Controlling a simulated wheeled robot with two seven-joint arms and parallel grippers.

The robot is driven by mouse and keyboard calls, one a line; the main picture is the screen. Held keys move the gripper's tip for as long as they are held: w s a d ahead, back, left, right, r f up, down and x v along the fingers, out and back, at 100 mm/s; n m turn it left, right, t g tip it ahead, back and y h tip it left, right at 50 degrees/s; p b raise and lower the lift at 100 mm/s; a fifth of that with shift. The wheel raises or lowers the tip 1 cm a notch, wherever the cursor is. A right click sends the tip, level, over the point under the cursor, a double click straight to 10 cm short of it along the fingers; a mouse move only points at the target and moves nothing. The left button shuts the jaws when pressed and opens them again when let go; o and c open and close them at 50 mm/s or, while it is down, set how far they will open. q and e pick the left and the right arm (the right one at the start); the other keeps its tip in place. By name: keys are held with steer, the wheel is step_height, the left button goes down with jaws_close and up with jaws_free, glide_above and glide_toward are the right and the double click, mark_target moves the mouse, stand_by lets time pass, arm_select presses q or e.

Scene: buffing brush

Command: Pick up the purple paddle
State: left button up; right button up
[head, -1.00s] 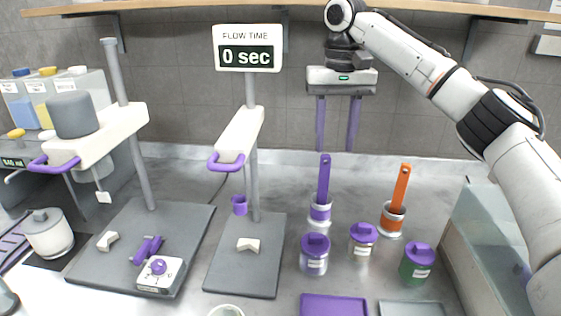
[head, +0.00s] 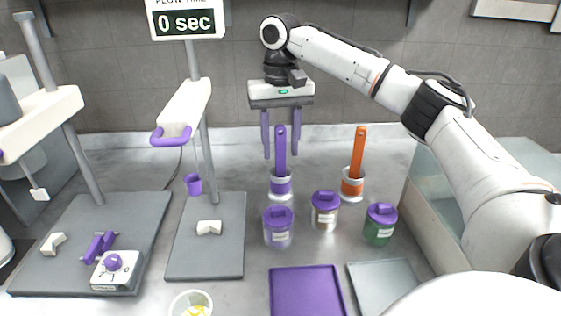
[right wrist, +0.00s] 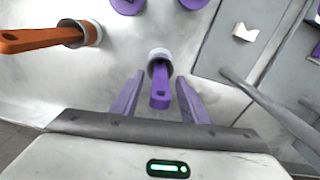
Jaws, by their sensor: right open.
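The purple paddle (head: 281,150) stands upright in a white cup with a purple band (head: 281,184) on the counter. It also shows in the right wrist view (right wrist: 160,88), seen from above. My right gripper (head: 281,150) is open and points down, its two purple fingers on either side of the paddle's upper handle in the head view. In the right wrist view the fingers (right wrist: 158,90) flank the paddle's end, with gaps visible on both sides. My left gripper is in neither view.
An orange paddle (head: 359,152) stands in a cup to the right. Lidded jars, including a green one (head: 380,225), stand in front. A purple tray (head: 306,292) and a grey tray (head: 383,284) lie nearer. A grey stand (head: 207,245) is to the left.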

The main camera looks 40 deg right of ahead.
jaws_close()
